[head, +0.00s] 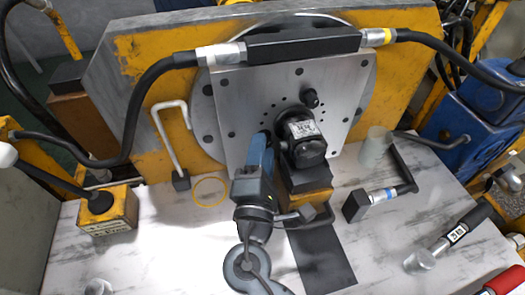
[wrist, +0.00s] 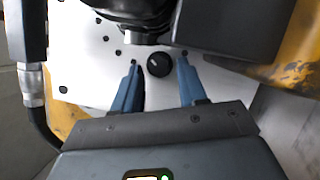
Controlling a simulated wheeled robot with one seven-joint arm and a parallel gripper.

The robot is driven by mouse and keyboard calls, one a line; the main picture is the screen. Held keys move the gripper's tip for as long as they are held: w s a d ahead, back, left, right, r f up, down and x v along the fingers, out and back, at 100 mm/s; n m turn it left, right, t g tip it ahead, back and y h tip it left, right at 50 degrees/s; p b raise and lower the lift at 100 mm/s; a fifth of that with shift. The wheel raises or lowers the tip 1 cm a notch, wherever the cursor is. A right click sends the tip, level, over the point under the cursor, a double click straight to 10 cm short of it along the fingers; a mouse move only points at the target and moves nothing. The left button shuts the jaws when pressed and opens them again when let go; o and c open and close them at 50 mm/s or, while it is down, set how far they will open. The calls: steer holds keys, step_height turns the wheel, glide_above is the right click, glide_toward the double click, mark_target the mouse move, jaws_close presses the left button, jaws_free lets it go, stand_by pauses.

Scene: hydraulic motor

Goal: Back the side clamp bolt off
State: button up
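The side clamp bolt shows in the wrist view as a round black head (wrist: 159,64) standing off the grey plate, beside the dark motor. It lies between the two blue fingertips of my gripper (wrist: 158,70), with a gap on each side. How deep the fingers reach along it is hard to tell. In the head view my gripper (head: 265,142) is at the left side of the black hydraulic motor (head: 303,147) and seems to hide this bolt. Another black knob-headed bolt (head: 311,98) shows above the motor.
A thick black hose (head: 136,110) curves left of the plate (head: 235,95). An L-shaped bar (head: 169,145) leans against the yellow fixture. On the bench are a black angled tool (head: 385,194), a clear cup (head: 375,147), a yellow ring (head: 210,204) and a dark mat (head: 322,262).

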steer(key=shift+o, duration=0.5)
steer(key=shift+s, duration=0.1)
steer(key=s+f+b, duration=0.1)
steer(key=s, duration=0.6)
steer(key=shift+s+a, duration=0.25)
steer(key=shift+a, duration=0.05)
